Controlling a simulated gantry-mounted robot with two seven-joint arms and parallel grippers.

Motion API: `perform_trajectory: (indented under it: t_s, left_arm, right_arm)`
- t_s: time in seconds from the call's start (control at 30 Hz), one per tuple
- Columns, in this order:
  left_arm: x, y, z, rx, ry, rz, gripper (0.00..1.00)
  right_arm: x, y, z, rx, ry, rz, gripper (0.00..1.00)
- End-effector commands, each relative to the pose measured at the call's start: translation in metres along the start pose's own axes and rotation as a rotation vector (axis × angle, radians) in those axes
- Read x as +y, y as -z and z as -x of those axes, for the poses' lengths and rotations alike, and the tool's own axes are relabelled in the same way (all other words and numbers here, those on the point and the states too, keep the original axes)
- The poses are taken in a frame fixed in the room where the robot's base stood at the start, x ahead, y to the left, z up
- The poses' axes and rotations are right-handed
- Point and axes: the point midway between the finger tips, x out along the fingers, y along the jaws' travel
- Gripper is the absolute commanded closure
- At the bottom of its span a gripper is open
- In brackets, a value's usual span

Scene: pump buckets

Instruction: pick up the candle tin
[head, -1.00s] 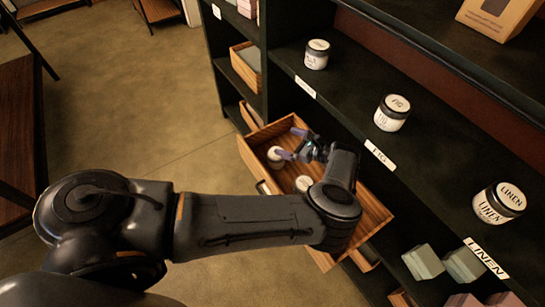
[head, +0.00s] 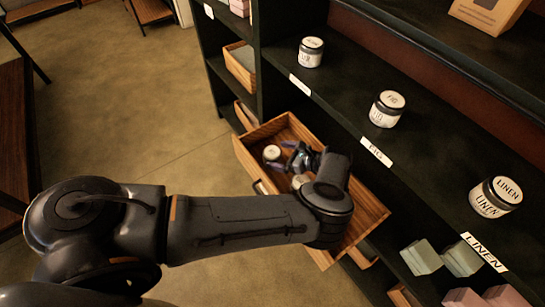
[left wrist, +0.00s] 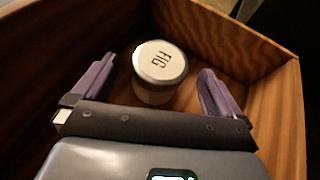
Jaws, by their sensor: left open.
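A small white candle tin (head: 272,153) with a pale lid stands upright in the open wooden drawer (head: 358,231), towards its far-left end. My left gripper (head: 292,157) is inside the drawer area, open and empty, just right of the first tin. In the left wrist view, a tin with "FIG" on its lid (left wrist: 160,64) stands upright near a drawer corner, between the two spread purple fingers in the picture. My right gripper is not in view.
On the dark shelf above stand three labelled tins: one at the left (head: 311,52), a FIG tin (head: 387,108) and a LINEN tin (head: 496,197). The shelf edge runs close beside the drawer. Green blocks (head: 421,257) lie lower right. The floor at left is open.

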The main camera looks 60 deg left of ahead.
Motion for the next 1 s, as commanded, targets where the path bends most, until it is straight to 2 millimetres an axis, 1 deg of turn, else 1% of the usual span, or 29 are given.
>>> perform_trajectory:
  t_s: [0.03, 0.23, 0.37, 0.57, 0.6, 0.67, 0.93, 0.97, 1.0]
  left_arm:
    - [0.001, 0.0, -0.009, -0.005, -0.003, -0.001, 0.0]
    - [0.001, 0.0, -0.032, -0.002, -0.002, -0.002, 0.0]
    - [0.0, -0.001, -0.038, -0.001, -0.001, -0.001, 0.0]
    - [0.0, -0.001, -0.038, 0.0, -0.001, -0.001, 0.0]
    - [0.0, -0.001, -0.038, 0.0, -0.001, -0.001, 0.03]
    - [0.0, -0.001, -0.038, 0.0, -0.001, -0.001, 0.12]
    - [0.0, -0.001, -0.038, 0.0, -0.001, -0.001, 0.54]
    - [0.0, -0.001, -0.038, 0.0, -0.001, -0.001, 0.58]
    - [0.0, -0.001, -0.038, -0.001, -0.001, -0.001, 0.58]
  right_arm:
    - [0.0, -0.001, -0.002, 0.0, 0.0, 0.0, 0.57]
    - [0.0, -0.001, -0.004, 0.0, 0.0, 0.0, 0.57]
    - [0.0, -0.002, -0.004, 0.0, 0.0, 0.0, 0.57]
    - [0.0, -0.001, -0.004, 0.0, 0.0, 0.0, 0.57]
    - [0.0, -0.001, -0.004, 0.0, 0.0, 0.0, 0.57]
    - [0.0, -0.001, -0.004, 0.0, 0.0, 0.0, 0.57]
    - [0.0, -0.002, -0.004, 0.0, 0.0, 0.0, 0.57]
    - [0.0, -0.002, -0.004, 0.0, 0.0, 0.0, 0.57]
    - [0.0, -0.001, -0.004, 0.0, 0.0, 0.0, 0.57]
